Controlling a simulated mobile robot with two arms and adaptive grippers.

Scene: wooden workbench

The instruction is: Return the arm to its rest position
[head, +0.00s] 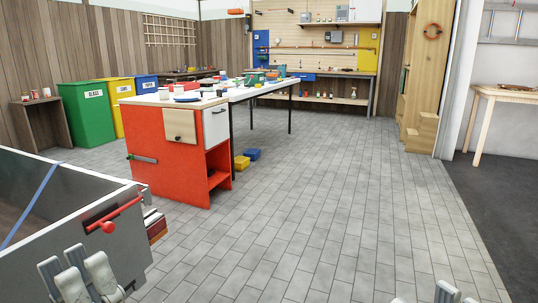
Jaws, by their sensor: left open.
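My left gripper (76,272) shows at the bottom left. Its grey fingers point up and stand apart, open, with nothing seen between them. It is in front of a grey open-topped cart or bin (60,240) with a red handle; whether it touches the cart I cannot tell. Only the tips of my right gripper (444,293) show at the bottom right edge, over the tiled floor. The rest of it is cut off by the frame, so its opening is unclear.
A red cabinet (165,170) with a wooden top and a long white table (262,88) stand ahead on the left. Green (88,113), yellow and blue bins are behind. A wooden table (505,95) is at the right. The tiled floor (320,190) in the middle is clear.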

